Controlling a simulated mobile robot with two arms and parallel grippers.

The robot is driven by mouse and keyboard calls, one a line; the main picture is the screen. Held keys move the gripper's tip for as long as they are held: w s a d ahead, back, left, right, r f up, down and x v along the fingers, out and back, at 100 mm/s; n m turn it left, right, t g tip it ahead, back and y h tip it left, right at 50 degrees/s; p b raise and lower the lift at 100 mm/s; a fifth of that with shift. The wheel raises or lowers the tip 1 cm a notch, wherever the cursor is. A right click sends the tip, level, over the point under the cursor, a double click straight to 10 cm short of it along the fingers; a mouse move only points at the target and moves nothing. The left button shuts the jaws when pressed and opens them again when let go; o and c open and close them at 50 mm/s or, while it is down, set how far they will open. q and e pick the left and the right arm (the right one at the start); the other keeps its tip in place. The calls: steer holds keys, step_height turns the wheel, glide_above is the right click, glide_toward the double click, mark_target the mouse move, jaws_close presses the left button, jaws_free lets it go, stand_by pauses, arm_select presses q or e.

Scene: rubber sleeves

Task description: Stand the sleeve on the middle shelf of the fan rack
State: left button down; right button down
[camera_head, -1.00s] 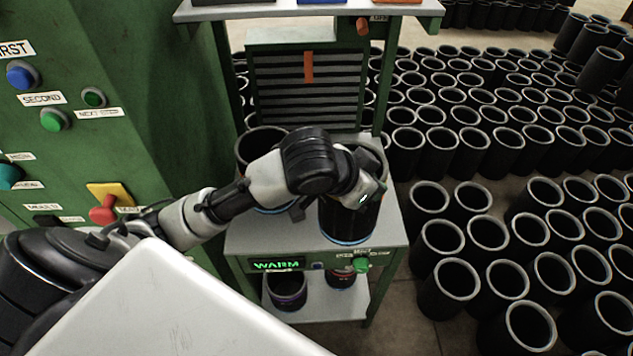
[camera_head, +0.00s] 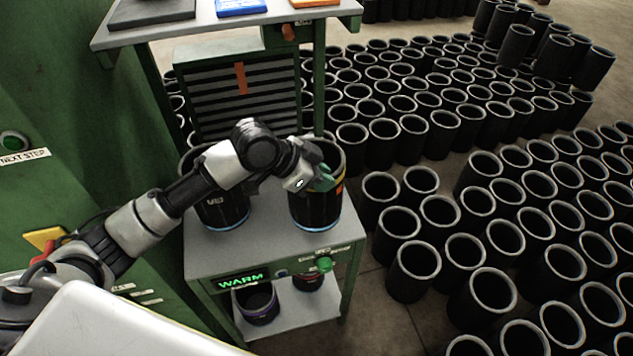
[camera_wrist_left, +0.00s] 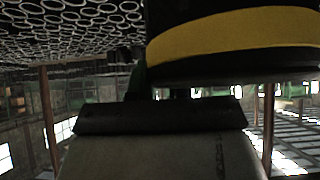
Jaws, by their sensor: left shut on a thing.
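The fan rack is green with light grey shelves. On its middle shelf (camera_head: 262,256) a black sleeve (camera_head: 222,213) stands at the left. My left gripper (camera_head: 324,178) is shut on the rim of another black sleeve (camera_head: 314,212), with a blue ring at its bottom and an orange-yellow mark on its side. This sleeve is upright over the right part of the middle shelf; its bottom looks at shelf level, but I cannot tell whether it touches. In the left wrist view a black sleeve with a yellow band (camera_wrist_left: 235,35) fills the upper right. My right gripper is not in view.
Slatted fan panel (camera_head: 245,95) is behind the sleeves. The top shelf (camera_head: 200,24) holds dark, blue and orange items. The lower shelf (camera_head: 290,318) holds a purple-banded sleeve (camera_head: 257,305) and another sleeve. A green cabinet (camera_head: 60,100) stands left; many black sleeves crowd the floor at right.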

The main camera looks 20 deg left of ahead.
arm_select(q)
step_height(320, 180, down, 6)
steer(key=w+a+p, duration=0.1)
steer(key=w, duration=0.1)
steer(key=shift+w+a+r, duration=0.15)
steer(key=shift+w+r, duration=0.1)
steer(key=c, duration=1.1)
jaws_free()
steer(key=shift+s, duration=0.1)
